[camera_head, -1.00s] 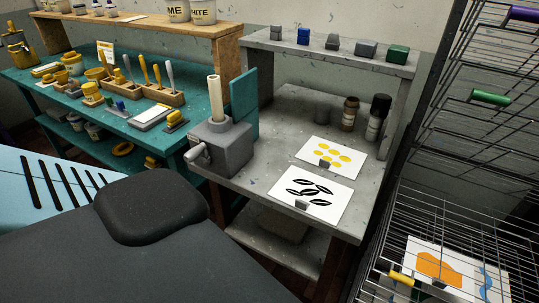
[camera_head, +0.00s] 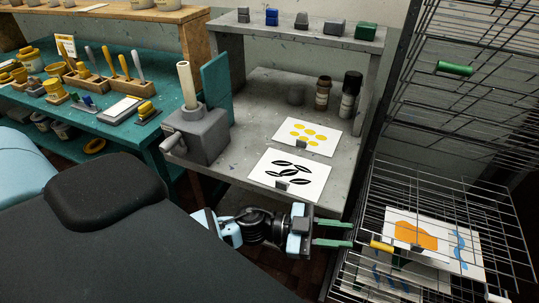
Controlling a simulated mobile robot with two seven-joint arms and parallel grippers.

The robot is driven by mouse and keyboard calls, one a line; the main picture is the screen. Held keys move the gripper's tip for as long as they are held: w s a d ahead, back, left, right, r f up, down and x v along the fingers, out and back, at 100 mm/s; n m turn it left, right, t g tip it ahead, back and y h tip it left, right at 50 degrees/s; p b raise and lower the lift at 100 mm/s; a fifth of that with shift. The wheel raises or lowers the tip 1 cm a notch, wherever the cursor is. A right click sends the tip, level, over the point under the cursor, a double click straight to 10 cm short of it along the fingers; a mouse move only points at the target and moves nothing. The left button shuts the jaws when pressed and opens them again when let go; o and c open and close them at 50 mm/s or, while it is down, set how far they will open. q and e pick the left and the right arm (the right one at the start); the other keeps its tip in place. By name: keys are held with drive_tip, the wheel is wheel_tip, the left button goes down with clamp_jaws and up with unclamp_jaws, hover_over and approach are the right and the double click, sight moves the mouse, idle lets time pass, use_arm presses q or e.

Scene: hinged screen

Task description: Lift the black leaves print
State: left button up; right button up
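The black leaves print (camera_head: 308,184), a white sheet with several black leaf shapes, lies flat near the front edge of the grey table (camera_head: 345,165). A small grey block (camera_head: 282,185) sits at its front edge. My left gripper (camera_head: 348,233) shows below and to the right of the print in the picture, in front of the table's edge. Its two green fingers are apart with nothing between them, and they point right, towards the wire rack. It does not touch the print. My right gripper is not in view.
A print with yellow dots (camera_head: 318,146) lies just behind. A grey press-like device (camera_head: 200,135) stands on the table's left. Jars (camera_head: 323,93) stand at the back. The wire rack (camera_head: 480,200) at the right holds an orange-and-blue print (camera_head: 432,228) and has a yellow handle (camera_head: 381,246).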

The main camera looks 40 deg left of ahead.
use_arm(q)
drive_tip(key=r+m+g, duration=0.1)
drive_tip(key=m+g, duration=0.2)
drive_tip(key=g, duration=0.1)
drive_tip(key=n+g+y, duration=0.3)
drive_tip(key=y, duration=1.1)
approach(279, 179)
drive_tip(key=s+d+r, duration=0.2)
drive_tip(key=shift+s+d+f, duration=0.15)
drive_tip(key=shift+s+f, duration=0.05)
drive_tip(key=shift+f, duration=0.1)
